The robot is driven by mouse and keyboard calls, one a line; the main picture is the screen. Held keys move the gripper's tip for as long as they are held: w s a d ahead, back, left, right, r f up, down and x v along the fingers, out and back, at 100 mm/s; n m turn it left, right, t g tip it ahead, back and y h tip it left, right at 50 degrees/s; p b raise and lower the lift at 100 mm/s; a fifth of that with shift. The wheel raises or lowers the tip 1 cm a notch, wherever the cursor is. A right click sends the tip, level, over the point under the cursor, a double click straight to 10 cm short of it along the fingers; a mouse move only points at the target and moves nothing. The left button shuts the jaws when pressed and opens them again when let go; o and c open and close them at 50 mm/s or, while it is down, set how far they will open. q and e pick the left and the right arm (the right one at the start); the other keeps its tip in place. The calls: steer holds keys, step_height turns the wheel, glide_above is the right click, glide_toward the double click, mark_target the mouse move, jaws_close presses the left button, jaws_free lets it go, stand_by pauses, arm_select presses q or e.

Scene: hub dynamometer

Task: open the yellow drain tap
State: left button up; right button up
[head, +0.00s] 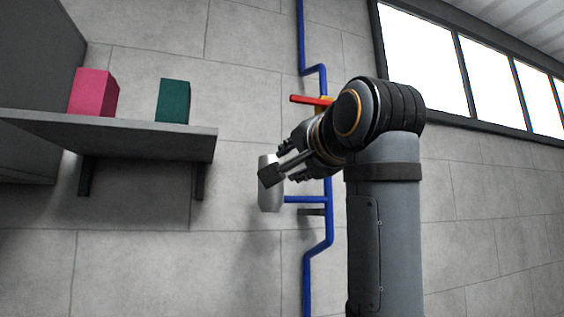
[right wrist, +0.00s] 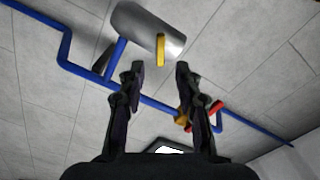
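The yellow drain tap (right wrist: 160,50) is a short flat yellow lever on a grey metal cylinder (right wrist: 142,28) in the right wrist view. In the head view the cylinder (head: 270,196) hangs at the end of a blue pipe branch, and my gripper hides the tap. My right gripper (right wrist: 160,68) is open, its two fingertips apart with the tap's lever in line with the gap, seemingly just beyond the tips. I cannot tell whether they touch it. In the head view the right gripper (head: 279,162) overlaps the cylinder's upper part. My left gripper is not in view.
A blue pipe (head: 318,247) runs up the wall. A red lever (head: 308,100) on a yellow valve body (head: 326,104) sits higher on it. A shelf (head: 150,137) to the left holds a pink box (head: 92,93) and a green box (head: 173,101).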

steer(key=p+x, duration=0.2)
steer(key=x, duration=0.4)
steer(key=shift+w, duration=0.1)
jaws_close()
